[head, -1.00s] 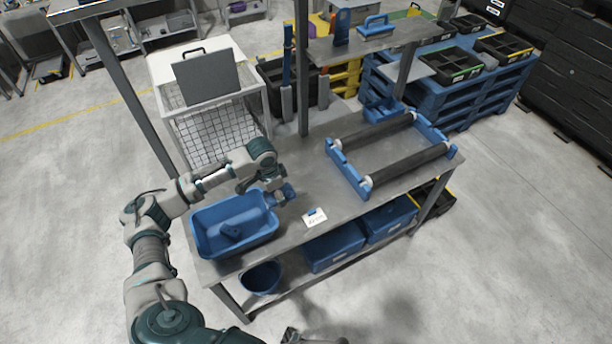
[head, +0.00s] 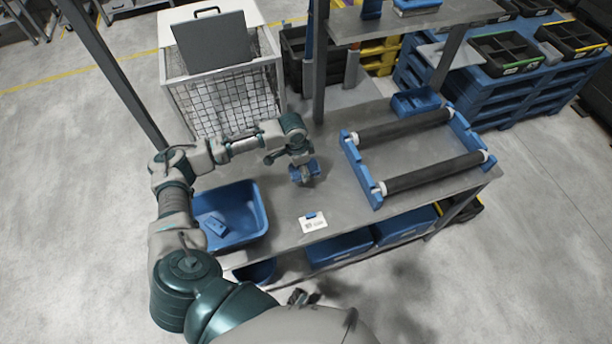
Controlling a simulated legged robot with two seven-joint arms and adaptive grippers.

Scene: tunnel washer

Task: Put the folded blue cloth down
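My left gripper (head: 301,180) is over the grey bench top, right of the blue tub and left of the roller frame. It appears shut on the folded blue cloth (head: 314,168), whose blue shows on both sides of the fingers. The gripper hides the cloth's middle. The cloth is low over the bench; I cannot tell if it touches the top. My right gripper (head: 301,297) shows only as a small dark part at the bottom, in front of the bench; its fingers are unclear.
The blue tub (head: 262,207) holds a small blue item (head: 214,225). A white card (head: 312,223) lies near the front edge. The roller frame (head: 376,190) fills the right side. A post (head: 319,60) rises at the back. Bare bench top (head: 345,205) lies between card and frame.

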